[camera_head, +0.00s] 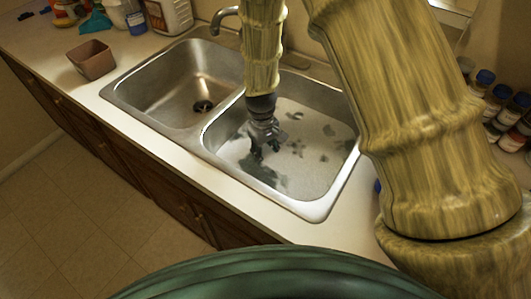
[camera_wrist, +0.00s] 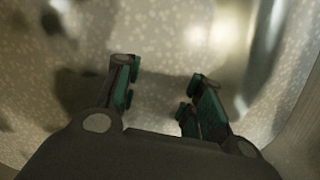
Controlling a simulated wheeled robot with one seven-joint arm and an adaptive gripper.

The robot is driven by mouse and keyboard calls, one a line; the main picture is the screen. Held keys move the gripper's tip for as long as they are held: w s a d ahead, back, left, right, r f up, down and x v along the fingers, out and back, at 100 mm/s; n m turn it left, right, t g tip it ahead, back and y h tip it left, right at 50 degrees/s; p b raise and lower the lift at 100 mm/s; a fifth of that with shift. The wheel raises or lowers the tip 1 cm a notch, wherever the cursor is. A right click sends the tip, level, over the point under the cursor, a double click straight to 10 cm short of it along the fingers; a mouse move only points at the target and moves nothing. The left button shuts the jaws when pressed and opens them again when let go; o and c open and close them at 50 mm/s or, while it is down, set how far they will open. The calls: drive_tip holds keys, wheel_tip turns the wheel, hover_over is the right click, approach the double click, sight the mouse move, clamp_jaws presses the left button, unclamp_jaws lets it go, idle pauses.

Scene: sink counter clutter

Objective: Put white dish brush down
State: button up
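My gripper (camera_head: 262,148) points down into the right basin of the steel sink (camera_head: 335,187). In the wrist view, the two dark fingers with teal pads stand apart, with my gripper (camera_wrist: 163,84) open between them. I see nothing held in the gap; only the pale speckled basin floor (camera_wrist: 160,45) shows behind it. I cannot make out the white dish brush in either view. Part of the basin is hidden behind my arm, and dark patches on its floor are too unclear to name.
The left basin (camera_head: 165,85) looks empty apart from its drain. A brown square container (camera_head: 92,60) stands on the counter at left. Bottles and a teal item (camera_head: 95,22) are at the back left. Several small jars (camera_head: 500,105) stand at the right. The front counter strip (camera_head: 165,150) is clear.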

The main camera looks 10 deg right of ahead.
idle(0.3)
wheel_tip(320, 180, up, 12)
drive_tip(key=w+b, duration=0.1)
drive_tip(key=shift+a+b, duration=0.25)
drive_tip(key=shift+b, duration=0.15)
idle(0.3)
drive_tip(key=shift+w+r, duration=0.1)
